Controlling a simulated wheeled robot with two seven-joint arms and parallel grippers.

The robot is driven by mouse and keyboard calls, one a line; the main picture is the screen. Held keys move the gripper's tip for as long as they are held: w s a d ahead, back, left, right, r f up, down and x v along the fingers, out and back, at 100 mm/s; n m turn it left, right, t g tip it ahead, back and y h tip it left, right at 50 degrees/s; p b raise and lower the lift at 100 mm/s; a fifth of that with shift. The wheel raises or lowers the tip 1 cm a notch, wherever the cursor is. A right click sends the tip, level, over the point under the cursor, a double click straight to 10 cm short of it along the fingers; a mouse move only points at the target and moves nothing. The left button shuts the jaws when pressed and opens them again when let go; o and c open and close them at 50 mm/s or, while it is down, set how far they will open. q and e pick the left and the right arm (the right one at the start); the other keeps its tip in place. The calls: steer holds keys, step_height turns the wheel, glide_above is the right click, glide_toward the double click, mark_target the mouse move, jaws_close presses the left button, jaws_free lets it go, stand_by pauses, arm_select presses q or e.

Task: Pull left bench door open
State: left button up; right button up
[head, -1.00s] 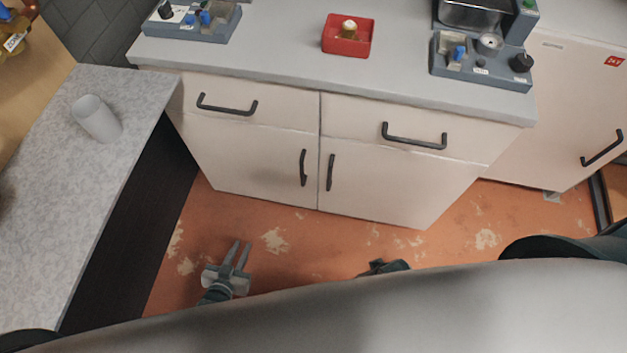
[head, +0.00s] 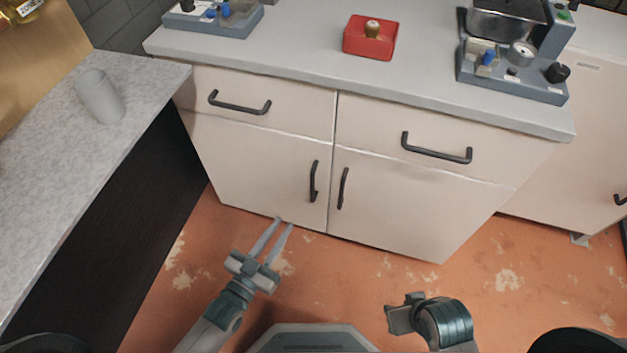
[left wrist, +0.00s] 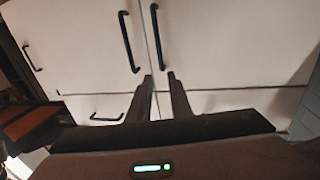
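The left bench door (head: 255,165) is a cream panel under a drawer, and it is shut. Its black vertical handle (head: 314,181) is near the door's right edge; in the left wrist view the two door handles are upright bars side by side, one of them here (left wrist: 128,42). My left gripper (head: 278,226) is open and empty, below and to the left of the handle and apart from it. Its fingers also show in the left wrist view (left wrist: 158,90). My right gripper (head: 398,312) is low at the right; its fingers are hard to make out.
The right bench door (head: 400,205) with its own handle (head: 343,188) is shut beside it. The bench top holds a red box (head: 370,38). The orange floor (head: 345,270) in front is clear.

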mark_target(311, 182)
arm_select(q)
steer(key=x, duration=1.7)
steer(key=shift+w+d+f+b, duration=0.1)
steer(key=shift+w+b, duration=0.05)
steer(key=shift+b, duration=0.25)
steer(key=shift+c, duration=0.4)
jaws_close()
